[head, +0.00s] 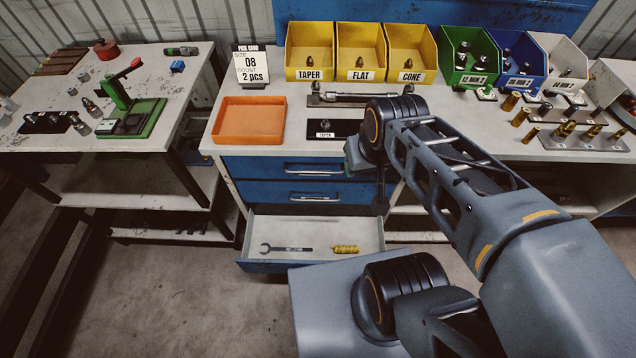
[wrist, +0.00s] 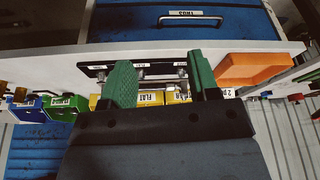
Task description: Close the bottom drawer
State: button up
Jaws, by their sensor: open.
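The bottom drawer (head: 300,234) is pulled out of the blue cabinet under the bench, its light interior showing in the head view. A wrench (head: 286,248) and a small yellow item (head: 345,249) lie in it. My arm and base cover the right part of its front edge. My gripper (wrist: 160,75) shows in the wrist view with two green fingers spread apart and nothing between them. In the head view it is mostly hidden behind my wrist, near the bench's front edge, above and to the right of the open drawer.
Two blue drawers above it are shut, including the upper drawer (head: 270,166) and the middle drawer (head: 265,192). The bench holds an orange tray (head: 249,120) and yellow bins (head: 309,50). A worktable (head: 60,75) stands left. Floor in front of the drawer's left side is clear.

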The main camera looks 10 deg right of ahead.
aim_at(319, 233)
jog(key=z, duration=0.25)
jog(key=k, duration=1.3)
jog(key=u, duration=2)
jog(key=i, duration=1.05)
jog(key=z, duration=2.15)
